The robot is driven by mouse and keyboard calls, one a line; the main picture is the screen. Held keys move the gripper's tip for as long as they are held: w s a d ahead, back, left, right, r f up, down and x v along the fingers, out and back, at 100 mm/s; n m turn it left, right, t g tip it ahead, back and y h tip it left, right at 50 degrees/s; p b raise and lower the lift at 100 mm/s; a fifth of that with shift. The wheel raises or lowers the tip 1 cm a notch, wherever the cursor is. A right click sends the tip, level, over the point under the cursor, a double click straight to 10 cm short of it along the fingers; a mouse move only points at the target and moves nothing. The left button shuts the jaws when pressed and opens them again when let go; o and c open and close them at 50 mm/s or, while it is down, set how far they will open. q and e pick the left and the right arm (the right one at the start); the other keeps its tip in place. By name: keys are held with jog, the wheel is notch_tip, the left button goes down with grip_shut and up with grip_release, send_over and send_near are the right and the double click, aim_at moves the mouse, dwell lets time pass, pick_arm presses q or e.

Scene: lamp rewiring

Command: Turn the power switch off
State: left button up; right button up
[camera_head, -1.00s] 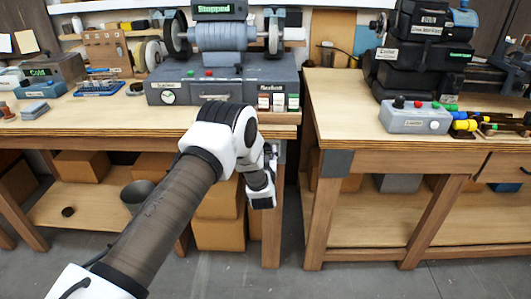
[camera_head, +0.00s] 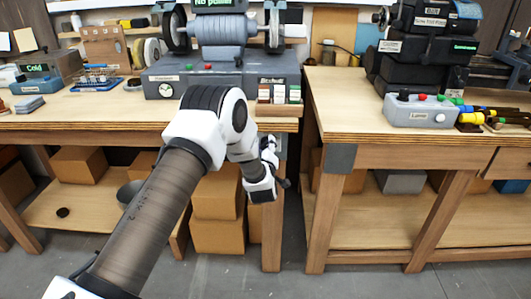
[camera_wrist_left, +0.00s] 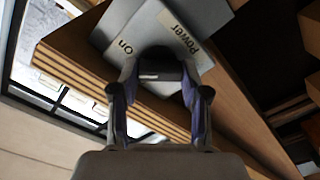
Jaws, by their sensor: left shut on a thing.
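The power switch box (camera_wrist_left: 118,22) is grey, with the labels "Power" and "On", and is fixed at the edge of the wooden bench. In the left wrist view the dark switch handle (camera_wrist_left: 160,54) sits between the fingers of my left gripper (camera_wrist_left: 160,88), which is shut on it. The fingers hide part of the handle. In the head view my left gripper (camera_head: 273,172) is low beside the left bench's right leg, and the box shows only partly behind it. The display above the lathe-like machine (camera_head: 222,32) reads "No power".
The left bench (camera_head: 70,122) carries the grey machine base (camera_head: 205,85). The right bench (camera_head: 350,110) holds a "Lamp" box (camera_head: 410,112) and a dark machine. A narrow gap separates the benches.

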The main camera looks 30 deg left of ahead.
pick_arm(q)
jog(key=n+b, duration=0.3)
jog(key=n, duration=0.1)
jog(key=n+b, duration=0.2)
jog(key=shift+f+b, duration=0.35)
jog(key=shift+r+n+b, duration=0.15)
jog(key=shift+n+b, duration=1.3)
jog(key=shift+n, duration=0.35)
jog(key=o, duration=1.1)
jog(key=shift+o, duration=0.2)
jog(key=v, duration=1.2)
